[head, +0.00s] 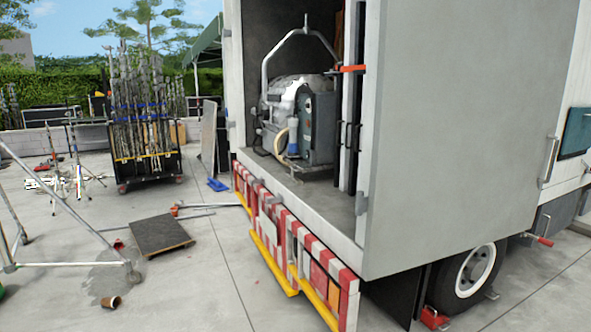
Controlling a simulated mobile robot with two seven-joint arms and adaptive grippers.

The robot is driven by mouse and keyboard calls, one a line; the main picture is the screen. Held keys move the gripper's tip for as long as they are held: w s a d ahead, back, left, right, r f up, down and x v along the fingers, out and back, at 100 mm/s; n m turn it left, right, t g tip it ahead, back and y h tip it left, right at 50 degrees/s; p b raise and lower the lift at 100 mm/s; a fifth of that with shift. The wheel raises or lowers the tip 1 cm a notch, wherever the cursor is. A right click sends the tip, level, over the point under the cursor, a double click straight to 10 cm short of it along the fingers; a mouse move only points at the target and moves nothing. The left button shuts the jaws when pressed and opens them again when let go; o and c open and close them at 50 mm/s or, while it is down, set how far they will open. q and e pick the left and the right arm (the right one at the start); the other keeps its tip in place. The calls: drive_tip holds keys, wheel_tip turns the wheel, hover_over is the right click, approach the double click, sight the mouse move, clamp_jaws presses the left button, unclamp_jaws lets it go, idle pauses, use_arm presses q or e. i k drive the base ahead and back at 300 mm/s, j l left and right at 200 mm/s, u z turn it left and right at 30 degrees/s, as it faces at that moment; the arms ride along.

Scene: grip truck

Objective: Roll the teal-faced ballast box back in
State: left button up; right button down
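A teal-faced panel (575,132) shows at the far right, on the white side of the truck. It is cut off by the picture edge, and I cannot tell how far it stands out or whether it is the ballast box's face. A machine with a dark teal-grey end (318,122) stands inside the open truck body under a metal hoop frame. Neither of my grippers is in view.
A large grey door (465,130) stands along the truck's near side. Below are a wheel (476,271) and a red chock (433,318). A dark board (158,235), stands (79,180) and a loaded cart (149,168) are at left.

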sight(316, 128)
drive_tip(key=i+j+u, duration=0.25)
drive_tip(key=i, duration=0.3)
drive_tip(key=i+u, duration=0.3)
drive_tip(key=i, duration=1.9)
drive_tip(key=i+j+z, duration=0.15)
drive_tip(key=i, duration=0.35)
drive_tip(key=i+j+z, duration=0.15)
drive_tip(key=i, duration=0.35)
drive_tip(key=i+j+z, duration=0.15)
drive_tip(key=i, duration=0.35)
